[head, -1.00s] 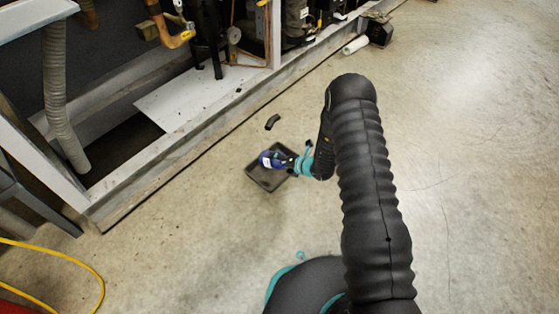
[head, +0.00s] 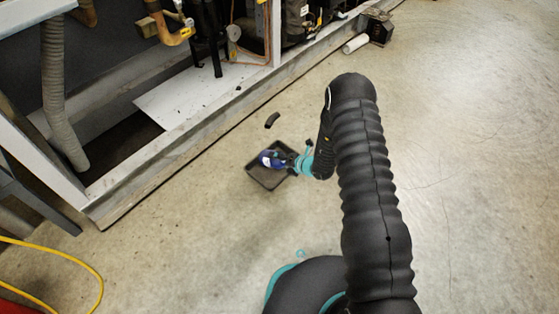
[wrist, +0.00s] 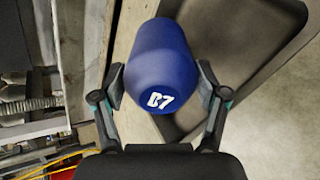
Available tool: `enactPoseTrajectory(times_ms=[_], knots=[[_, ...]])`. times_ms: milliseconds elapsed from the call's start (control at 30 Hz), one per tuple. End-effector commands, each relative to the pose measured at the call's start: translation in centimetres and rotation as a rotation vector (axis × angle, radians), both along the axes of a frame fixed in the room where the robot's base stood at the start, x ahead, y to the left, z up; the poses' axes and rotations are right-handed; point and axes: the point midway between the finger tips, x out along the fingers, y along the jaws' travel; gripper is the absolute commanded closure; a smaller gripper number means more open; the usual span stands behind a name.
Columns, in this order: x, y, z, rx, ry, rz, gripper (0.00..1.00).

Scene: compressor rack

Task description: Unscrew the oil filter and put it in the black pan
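The oil filter (wrist: 160,62) is a blue cylinder with white "B7" lettering. My gripper (wrist: 160,80) is shut on it, with one finger against each side in the wrist view. In the head view the filter (head: 270,159) appears over the black pan (head: 262,184), which lies on the concrete floor in front of the rack. The pan's dark wall and rim (wrist: 285,25) also show in the wrist view, behind and to the right of the filter. I cannot tell the height of the filter above the pan.
A short dark curved piece (head: 272,120) lies on the floor behind the pan. The rack's base rail (head: 185,140) runs diagonally behind it. A white cylinder (head: 355,44) lies near the rack, and a yellow hose (head: 85,263) at lower left. The floor to the right is open.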

Motion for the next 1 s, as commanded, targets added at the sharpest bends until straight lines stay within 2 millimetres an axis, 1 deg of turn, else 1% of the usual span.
enactPoseTrajectory(times_ms=[33, 67, 100, 467, 567, 667, 900, 1000], knots=[[0.0, 0.0, 0.1, 0.000, -0.002, 0.000, 0.13], [0.0, 0.0, 0.1, 0.000, -0.002, 0.000, 0.05], [0.0, 0.0, 0.1, 0.000, -0.002, 0.000, 0.00], [-0.3, -0.3, 0.1, -0.002, 0.003, -0.001, 0.00], [-0.7, -1.0, 0.7, -0.001, 0.003, -0.003, 0.00], [-1.5, -2.1, 1.6, 0.000, 0.002, -0.003, 0.00], [-4.0, -5.3, 4.2, 0.001, -0.001, -0.003, 0.00], [-4.9, -6.4, 5.1, 0.000, -0.002, -0.002, 0.00]])
